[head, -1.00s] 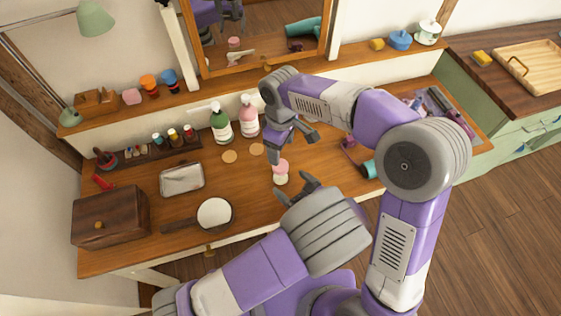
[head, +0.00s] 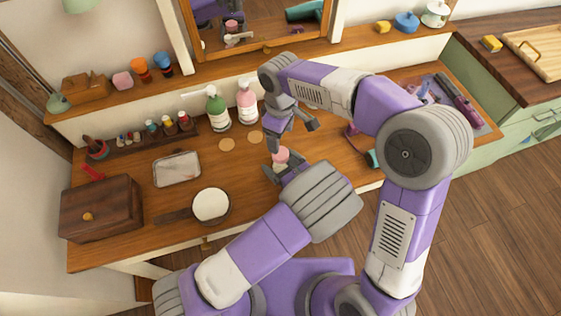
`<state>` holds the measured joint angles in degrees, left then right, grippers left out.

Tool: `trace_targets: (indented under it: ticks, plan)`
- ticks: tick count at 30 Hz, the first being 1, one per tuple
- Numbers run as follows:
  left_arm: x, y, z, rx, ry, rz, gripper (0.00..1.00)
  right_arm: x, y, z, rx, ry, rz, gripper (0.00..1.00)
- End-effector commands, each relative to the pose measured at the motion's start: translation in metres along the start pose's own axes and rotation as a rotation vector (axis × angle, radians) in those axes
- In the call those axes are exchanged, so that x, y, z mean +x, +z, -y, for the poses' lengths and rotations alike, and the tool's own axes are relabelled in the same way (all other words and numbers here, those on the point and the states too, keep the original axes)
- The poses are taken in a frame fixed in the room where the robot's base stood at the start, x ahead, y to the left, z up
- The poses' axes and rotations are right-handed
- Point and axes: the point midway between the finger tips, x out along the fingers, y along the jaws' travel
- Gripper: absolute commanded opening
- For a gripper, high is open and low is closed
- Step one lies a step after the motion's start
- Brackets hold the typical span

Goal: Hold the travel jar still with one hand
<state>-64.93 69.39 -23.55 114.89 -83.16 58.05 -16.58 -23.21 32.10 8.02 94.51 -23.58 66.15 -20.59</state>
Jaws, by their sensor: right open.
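The travel jar, a small jar with a pink lid (head: 281,155), stands on the wooden dressing table near its front middle. My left gripper (head: 281,170) is low at the jar, its fingers on either side of it. They hide most of the jar's lower part, and I cannot tell whether they touch or grip it. My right gripper (head: 293,137) is open and empty, above and just behind the jar, with one fingertip close to the lid.
A green bottle (head: 217,112) and a pink bottle (head: 247,104) stand behind. A hand mirror (head: 211,205), a metal tin (head: 177,169) and a wooden box (head: 101,208) are to the left. A teal hairdryer (head: 374,158) lies to the right, partly hidden.

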Motion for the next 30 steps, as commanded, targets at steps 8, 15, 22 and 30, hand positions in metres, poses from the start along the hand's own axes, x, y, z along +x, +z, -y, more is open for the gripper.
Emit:
trace_targets:
  ticks: [8, 15, 22, 30]
  plan:
    - [0.0039, -0.0001, -0.0001, -0.001, 0.0, -0.001, 0.91, 0.0001, 0.0001, 0.0, 0.0, 0.0, 0.0, 0.73]
    - [0.0036, -0.0001, -0.0001, -0.001, 0.0, 0.0, 0.61, 0.0002, 0.0, 0.0, 0.0, 0.0, 0.0, 0.73]
    - [0.0035, -0.0001, -0.0001, 0.0, 0.0, 0.0, 0.25, 0.0001, 0.0, 0.0, 0.0, 0.0, 0.0, 0.73]
    - [0.0034, 0.0, -0.0001, 0.0, 0.0, 0.0, 0.0, 0.0004, 0.0, 0.0002, 0.033, -0.001, 0.0, 0.63]
